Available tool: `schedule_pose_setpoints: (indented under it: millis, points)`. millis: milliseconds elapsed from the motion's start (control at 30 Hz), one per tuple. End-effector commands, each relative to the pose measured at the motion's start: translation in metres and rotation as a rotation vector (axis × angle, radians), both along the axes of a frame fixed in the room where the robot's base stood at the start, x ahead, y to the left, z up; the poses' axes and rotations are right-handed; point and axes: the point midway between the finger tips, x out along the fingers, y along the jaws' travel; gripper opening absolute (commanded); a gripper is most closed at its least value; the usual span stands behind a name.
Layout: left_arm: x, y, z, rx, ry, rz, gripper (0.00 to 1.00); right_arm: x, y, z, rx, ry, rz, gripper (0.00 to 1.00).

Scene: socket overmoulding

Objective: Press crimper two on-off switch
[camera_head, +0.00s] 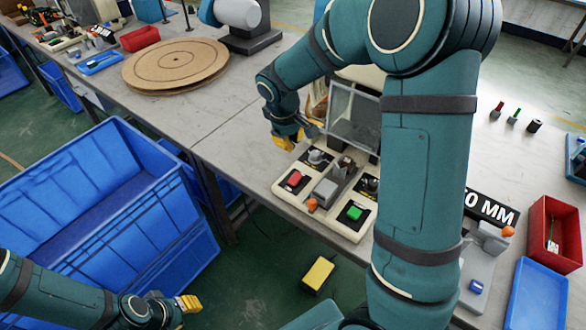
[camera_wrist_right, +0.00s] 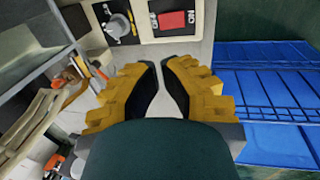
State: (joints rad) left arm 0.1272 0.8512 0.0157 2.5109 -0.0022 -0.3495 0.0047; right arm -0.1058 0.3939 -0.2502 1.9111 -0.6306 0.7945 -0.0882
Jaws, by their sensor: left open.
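The crimper panel (camera_head: 334,189) sits on the table edge in the head view, with a red switch (camera_head: 294,178) at its left and a green switch (camera_head: 354,212) at its front right. In the right wrist view the red switch (camera_wrist_right: 172,20), marked ON, lies beyond the fingertips, beside a grey knob (camera_wrist_right: 118,24). My right gripper (camera_head: 289,142) is over the panel's back left corner, short of the red switch; its yellow fingers (camera_wrist_right: 158,64) meet almost at the tips, with nothing between them. My left gripper (camera_head: 188,303) is open and empty, low at the bottom left, far from the panel.
A clear guard (camera_head: 355,115) stands behind the panel. Blue crates (camera_head: 170,222) stand on the floor at the left. A round brown disc (camera_head: 176,64) lies on the left table. A yellow pedal (camera_head: 318,274) is on the floor.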

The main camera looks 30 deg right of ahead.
Motion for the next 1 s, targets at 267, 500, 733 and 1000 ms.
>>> schedule_pose_setpoints:
  millis: [267,500,733,1000]
  points:
    - [0.000,0.000,-0.002,0.000,-0.001,0.000,0.35,0.000,-0.001,-0.008,0.001,0.002,0.000,0.00]
    - [0.002,0.000,-0.012,0.001,-0.005,0.002,0.35,0.003,-0.008,-0.047,0.002,0.004,-0.001,0.00]
    - [0.004,0.001,-0.023,0.002,-0.009,0.003,0.35,0.006,-0.017,-0.092,0.002,0.004,-0.001,0.00]
    - [0.006,0.001,-0.032,0.003,-0.014,0.004,0.35,0.010,-0.024,-0.129,0.001,0.002,0.000,0.00]
